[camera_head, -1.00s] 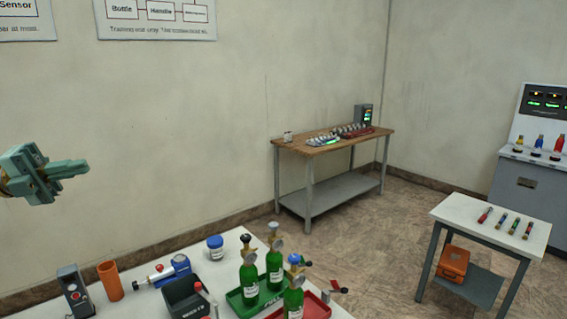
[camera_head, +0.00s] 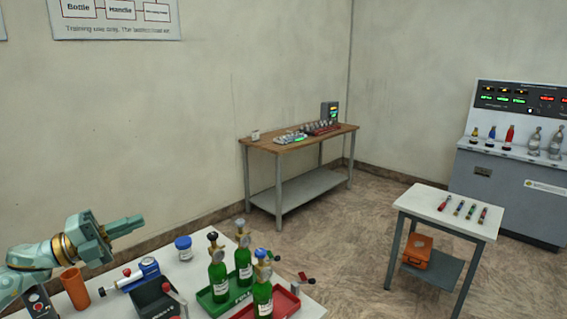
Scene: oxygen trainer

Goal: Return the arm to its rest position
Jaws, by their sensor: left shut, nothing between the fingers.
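My left gripper (camera_head: 122,226) is shut and empty. It comes in from the left, above the back left part of the white table (camera_head: 207,258), and its fingers point right. It looks clear of the things on the table. My right gripper is not in view.
Green bottles (camera_head: 244,264) stand in a green tray (camera_head: 206,300) and a red tray (camera_head: 291,293). An orange cylinder (camera_head: 75,289), a black bin (camera_head: 152,303) and a blue-lidded jar (camera_head: 184,249) stand nearby. A wooden bench (camera_head: 262,147) and a small white table (camera_head: 428,204) stand beyond open floor.

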